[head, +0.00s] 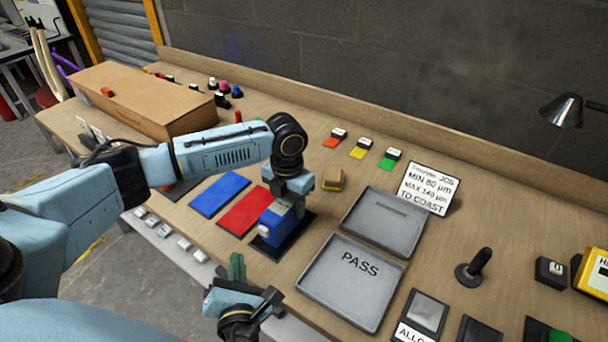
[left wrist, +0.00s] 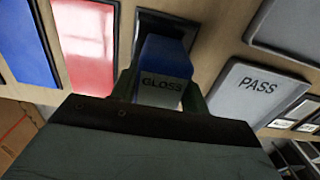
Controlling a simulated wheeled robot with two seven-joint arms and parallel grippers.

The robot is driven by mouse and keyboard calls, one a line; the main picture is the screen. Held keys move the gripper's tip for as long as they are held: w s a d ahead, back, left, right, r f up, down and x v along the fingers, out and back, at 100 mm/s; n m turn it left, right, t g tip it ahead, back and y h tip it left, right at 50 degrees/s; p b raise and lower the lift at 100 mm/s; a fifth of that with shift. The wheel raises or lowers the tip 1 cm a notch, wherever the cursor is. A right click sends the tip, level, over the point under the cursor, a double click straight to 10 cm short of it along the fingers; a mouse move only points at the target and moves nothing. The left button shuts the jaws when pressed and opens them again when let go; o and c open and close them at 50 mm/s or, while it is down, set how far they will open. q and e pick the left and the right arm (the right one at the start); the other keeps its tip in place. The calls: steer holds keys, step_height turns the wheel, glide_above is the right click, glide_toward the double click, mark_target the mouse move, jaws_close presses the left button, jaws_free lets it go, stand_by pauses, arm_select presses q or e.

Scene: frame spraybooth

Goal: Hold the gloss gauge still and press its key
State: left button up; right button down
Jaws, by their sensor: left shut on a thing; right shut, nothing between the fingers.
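The gloss gauge (head: 275,228) is a small blue and grey block standing on a dark mat (head: 292,246) near the middle of the bench. In the left wrist view it (left wrist: 162,85) shows a grey face marked GLOSS and a blue part beyond it. My left gripper (head: 288,200) is shut on the gauge from above, with a finger on either side in the left wrist view (left wrist: 160,92). My right gripper (head: 237,265) is shut and empty by the bench's front edge, below and left of the gauge and apart from it. I cannot make out the key.
A red panel (head: 243,211) and a blue panel (head: 220,194) lie left of the gauge. The PASS tray (head: 345,295) and another grey tray (head: 385,222) lie to its right. A small tan block (head: 333,179) sits behind. A cardboard box (head: 140,97) stands at the back left.

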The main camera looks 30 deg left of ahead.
arm_select(q)
steer(key=shift+s+f, duration=0.1)
steer(key=shift+f, duration=0.05)
steer(key=o, duration=1.3)
steer(key=shift+c, duration=0.2)
step_height(320, 180, up, 12)
